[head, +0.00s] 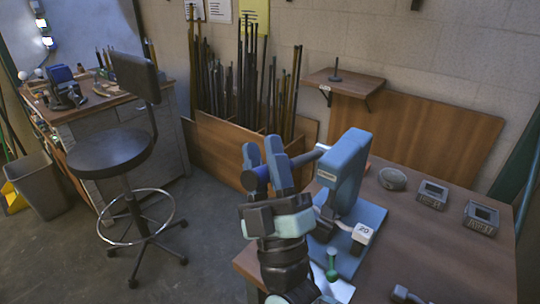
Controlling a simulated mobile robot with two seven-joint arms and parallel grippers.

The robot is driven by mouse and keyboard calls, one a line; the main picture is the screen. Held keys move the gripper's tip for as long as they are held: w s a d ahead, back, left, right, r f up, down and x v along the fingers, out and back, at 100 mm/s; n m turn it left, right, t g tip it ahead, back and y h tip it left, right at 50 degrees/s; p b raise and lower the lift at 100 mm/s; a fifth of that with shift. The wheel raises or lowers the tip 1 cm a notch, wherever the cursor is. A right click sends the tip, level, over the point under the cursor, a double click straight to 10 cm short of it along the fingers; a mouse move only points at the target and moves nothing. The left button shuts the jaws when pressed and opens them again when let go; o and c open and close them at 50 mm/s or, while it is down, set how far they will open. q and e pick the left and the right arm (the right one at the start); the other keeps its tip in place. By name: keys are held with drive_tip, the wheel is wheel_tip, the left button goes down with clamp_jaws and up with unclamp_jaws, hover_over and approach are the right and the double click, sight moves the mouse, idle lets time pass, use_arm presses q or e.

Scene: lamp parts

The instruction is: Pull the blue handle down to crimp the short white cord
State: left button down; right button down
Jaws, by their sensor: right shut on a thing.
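The blue press (345,170) stands on a flat blue base (365,225) on the wooden bench. A grey lever (306,157) runs left from its top to the dark blue handle knob (258,176). My right gripper (267,166) is shut on this knob, with a blue finger on either side of it. The lever slopes slightly down toward the knob. My left gripper is not in view.
A green peg-like part (331,265) stands near a white pad (339,291) at the bench's front. A grey bowl (392,179) and two grey square parts (432,194) (481,218) lie to the right. A grey part (409,294) lies at the front. A stool (112,152) stands left.

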drive_tip(key=shift+a+f+y, duration=0.1)
drive_tip(key=shift+f+y, duration=0.1)
drive_tip(key=shift+y, duration=0.1)
drive_tip(key=c, duration=0.9)
unclamp_jaws()
drive_tip(key=shift+o, duration=0.2)
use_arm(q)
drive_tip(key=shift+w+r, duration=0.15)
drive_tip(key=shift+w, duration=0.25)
use_arm(e)
drive_tip(key=v, duration=1.3)
drive_tip(key=shift+s, duration=0.25)
